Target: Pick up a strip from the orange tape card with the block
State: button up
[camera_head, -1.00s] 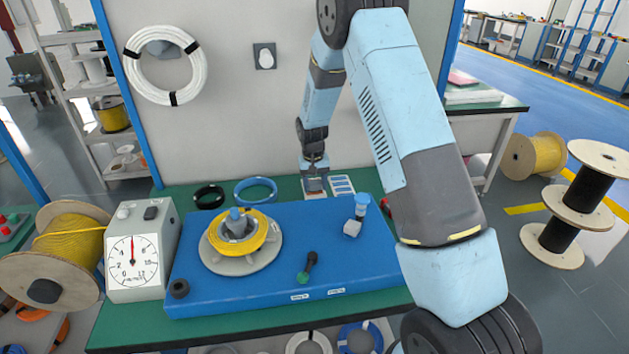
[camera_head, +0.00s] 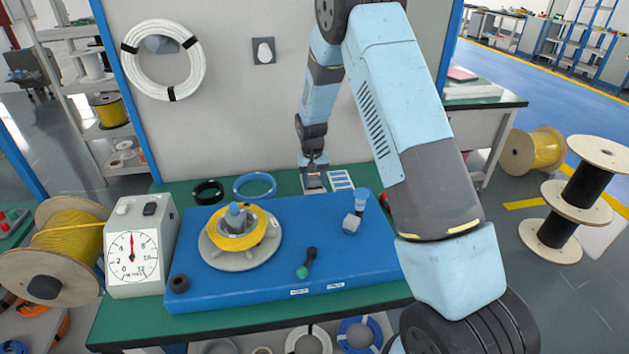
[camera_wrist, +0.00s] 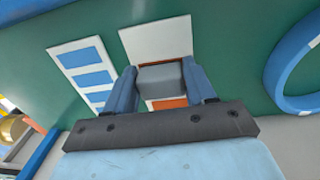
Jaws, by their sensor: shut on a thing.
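In the wrist view my gripper (camera_wrist: 163,88) is shut on a grey block (camera_wrist: 161,77), one finger on each side of it. The block is over a white card with orange strips, the orange tape card (camera_wrist: 158,38). Orange shows just above the block and again below it, between the fingers. I cannot tell whether the block touches the card. In the head view my gripper (camera_head: 314,184) points down at the back of the green table, and the orange card is mostly hidden under it.
A white card with blue strips (camera_wrist: 85,72) lies beside the orange one. A blue ring (camera_wrist: 296,68) lies on the other side.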

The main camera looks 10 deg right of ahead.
jog(key=shift+f, duration=0.25)
jog(key=o, duration=1.2)
jog(key=shift+o, duration=0.2)
jog(key=shift+r, duration=4)
